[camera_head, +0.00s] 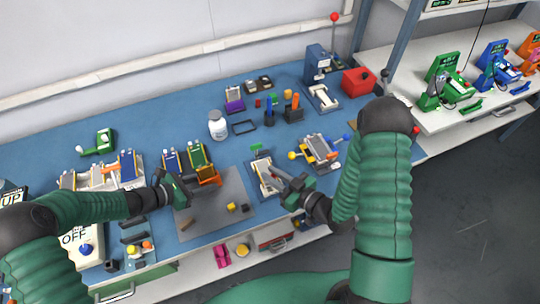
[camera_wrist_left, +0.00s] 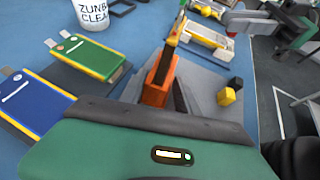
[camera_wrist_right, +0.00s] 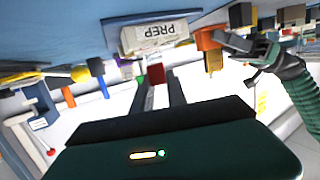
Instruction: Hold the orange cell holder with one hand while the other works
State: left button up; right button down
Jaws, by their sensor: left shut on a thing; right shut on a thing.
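The orange cell holder (camera_head: 208,175) is on the grey mat, right of the blue and green cells. It also shows in the left wrist view (camera_wrist_left: 158,78). My left gripper (camera_head: 188,187) is shut on it from the left side. A green cell (camera_wrist_left: 85,55) and a blue cell (camera_wrist_left: 30,105) lie in the left wrist view. My right gripper (camera_head: 281,181) is at the white fixture (camera_head: 264,186), right of the mat. In the right wrist view a small red piece (camera_wrist_right: 156,73) is between its fingertips; its full shape is hidden.
A white PREP block (camera_wrist_right: 155,35) is close to my right fingertips. A white bottle (camera_head: 217,126) stands behind the mat. Yellow and black small blocks (camera_head: 231,208) lie on the mat (camera_head: 235,190). A clamp with blue and yellow knobs (camera_head: 321,150) stands to the right.

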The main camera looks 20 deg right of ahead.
jog(key=w+a+r+m+h, duration=0.1)
jog(key=w+a+r, duration=0.35)
jog(key=w, duration=0.25)
jog(key=w+a+r+m+h, duration=0.1)
jog(key=a+r+h, duration=0.1)
jog(key=a+r, duration=0.3)
jog(key=a+r+m+t+h, duration=0.1)
jog(key=a+r, duration=0.4)
jog(key=a, duration=0.5)
jog(key=shift+w+m+h, duration=0.35)
jog(key=shift+m+h, duration=0.15)
jog(key=shift+r, duration=0.1)
jog(key=shift+f, duration=2.95)
jog(key=shift+s+a, duration=0.15)
jog(key=shift+a, duration=0.05)
